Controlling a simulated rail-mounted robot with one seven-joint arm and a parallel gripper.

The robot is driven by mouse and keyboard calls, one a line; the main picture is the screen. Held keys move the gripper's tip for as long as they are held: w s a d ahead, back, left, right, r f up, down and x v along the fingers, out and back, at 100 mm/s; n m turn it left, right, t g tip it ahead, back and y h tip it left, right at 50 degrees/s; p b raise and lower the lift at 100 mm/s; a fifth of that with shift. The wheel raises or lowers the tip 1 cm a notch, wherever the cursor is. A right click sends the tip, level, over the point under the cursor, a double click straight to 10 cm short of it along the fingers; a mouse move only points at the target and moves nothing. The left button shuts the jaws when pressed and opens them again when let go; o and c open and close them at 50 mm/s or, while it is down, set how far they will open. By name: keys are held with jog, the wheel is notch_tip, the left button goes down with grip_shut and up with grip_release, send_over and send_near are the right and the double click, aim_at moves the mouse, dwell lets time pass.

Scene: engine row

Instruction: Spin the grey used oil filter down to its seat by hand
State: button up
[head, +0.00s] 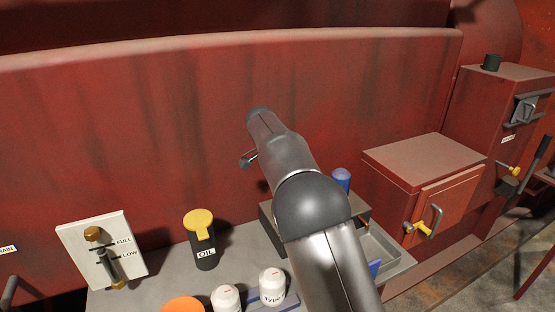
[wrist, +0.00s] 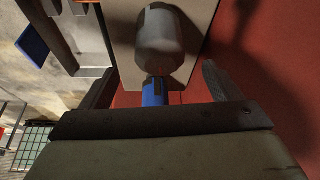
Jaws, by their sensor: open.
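The grey used oil filter (wrist: 165,40) shows in the wrist view as a dull grey cylinder, in front of a pale panel. A blue cylinder (wrist: 155,91) shows directly below it in that picture; I cannot tell whether the two touch. My gripper (wrist: 160,72) is open, with one dark finger to each side of the blue cylinder and the lower end of the grey one. Neither finger visibly touches them. In the head view my arm crosses the middle, and I cannot make out the grey filter or my fingers there.
A grey bench (head: 170,270) holds a black oil can with a yellow lid (head: 201,240), white containers (head: 272,287) and a FULL/LOW gauge plate (head: 75,237). A blue-topped cylinder (head: 341,180) stands right of my arm. Red boxes (head: 420,165) stand at right; a red wall rises behind.

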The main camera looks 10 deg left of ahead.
jog(key=shift+o, duration=0.2)
jog(key=v, duration=0.9)
jog(key=w+d+r+g+y+p, duration=0.2)
jog(key=d+p, duration=0.1)
jog(key=p, duration=0.1)
jog(key=f, duration=0.5)
jog(key=w+d+f, duration=0.1)
jog(key=f, duration=0.5)
jog(key=w+f, duration=0.1)
jog(key=f, duration=0.5)
jog(key=shift+d+f, duration=0.25)
jog(key=shift+d, duration=0.1)
jog(key=c, duration=1.3)
jog(key=shift+r+m+p, duration=0.1)
jog(key=shift+m+p, duration=0.2)
jog(key=shift+m, duration=0.6)
jog(key=o, duration=1.3)
jog(key=shift+c, duration=0.2)
